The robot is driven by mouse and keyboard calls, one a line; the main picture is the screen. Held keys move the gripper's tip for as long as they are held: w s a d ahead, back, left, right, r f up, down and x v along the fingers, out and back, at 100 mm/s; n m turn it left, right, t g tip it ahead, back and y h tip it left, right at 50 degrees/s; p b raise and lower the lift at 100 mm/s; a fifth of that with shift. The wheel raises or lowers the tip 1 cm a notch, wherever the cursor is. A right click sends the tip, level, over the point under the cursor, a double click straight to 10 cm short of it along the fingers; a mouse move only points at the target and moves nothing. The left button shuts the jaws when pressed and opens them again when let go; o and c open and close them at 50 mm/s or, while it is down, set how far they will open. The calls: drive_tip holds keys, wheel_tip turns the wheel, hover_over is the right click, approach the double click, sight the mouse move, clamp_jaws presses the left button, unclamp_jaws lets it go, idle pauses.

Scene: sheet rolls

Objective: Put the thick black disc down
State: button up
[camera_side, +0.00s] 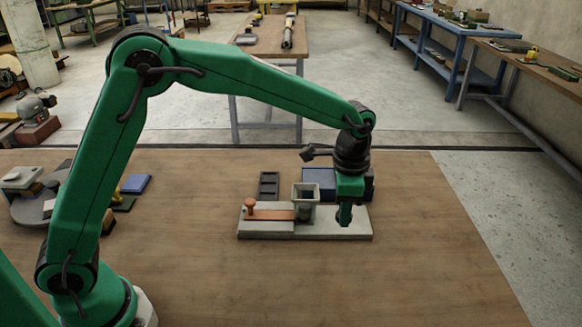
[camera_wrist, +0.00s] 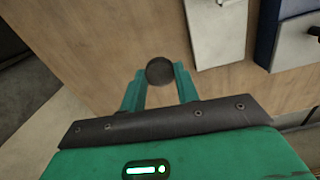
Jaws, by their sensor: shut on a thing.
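My gripper (camera_wrist: 159,78) is shut on the thick black disc (camera_wrist: 160,70), which sits between the two green fingertips in the wrist view. In the side view my gripper (camera_side: 345,214) points down and overlaps the right end of a pale grey fixture (camera_side: 335,233). The disc is small and dark there, hard to make out at the fingertips. In the wrist view bare wood shows around the disc, and a pale plate (camera_wrist: 218,35) lies off to its upper right. I cannot tell the disc's height above the surface.
The fixture carries a square grey hopper (camera_side: 306,193) and an orange slide with a knob (camera_side: 250,206). A dark tray (camera_side: 268,185) and a dark blue box (camera_side: 320,177) stand behind it. The tabletop (camera_side: 420,270) is clear in front and right.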

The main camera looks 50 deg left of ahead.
drive_tip(key=s+a+r+n, duration=0.3)
drive_tip(key=a+n, duration=0.2)
drive_tip(key=a, duration=0.4)
drive_tip(key=s+a+r+n, duration=0.3)
drive_tip(key=a+n, duration=0.2)
drive_tip(key=a, duration=0.4)
drive_tip(key=w+d+f+m, duration=0.2)
drive_tip(key=d+m, duration=0.1)
drive_tip(key=d, duration=0.3)
drive_tip(key=w+d+f+m, duration=0.2)
drive_tip(key=d+m, duration=0.1)
drive_tip(key=d, duration=0.3)
drive_tip(key=w+d+f+m, duration=0.2)
drive_tip(key=d+m, duration=0.2)
drive_tip(key=d, duration=0.2)
